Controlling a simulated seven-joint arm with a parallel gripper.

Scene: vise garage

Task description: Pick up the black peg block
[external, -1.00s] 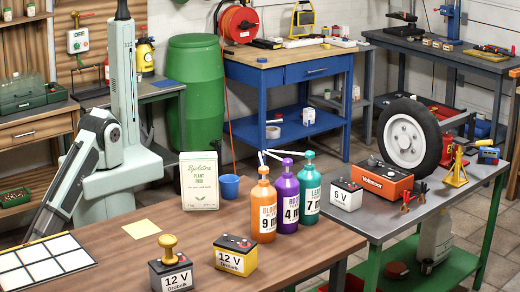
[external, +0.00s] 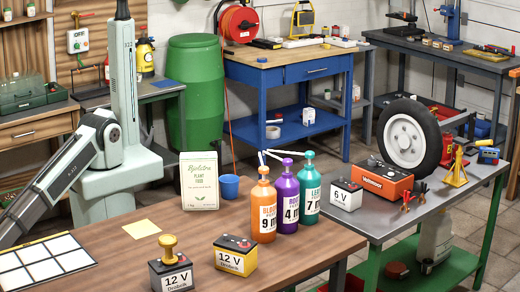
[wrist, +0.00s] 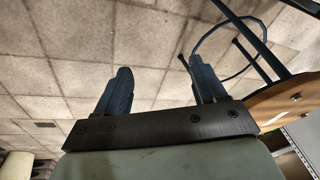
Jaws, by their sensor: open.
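I cannot make out a black peg block for certain in either view. A brass knob-like piece (external: 168,247) sits on the left battery. My gripper (wrist: 162,78) shows in the wrist view with its two blue-grey fingers wide apart. In the external view my arm runs out at the left edge, so the gripper is outside that picture.
A white-panelled tray (external: 45,262) lies at the bench's left. A plant food bag (external: 199,181), blue cup (external: 229,187) and orange bottle (external: 264,212) stand towards the back. The bench middle is mostly clear. The wrist view shows a round wooden top (wrist: 285,103) at right.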

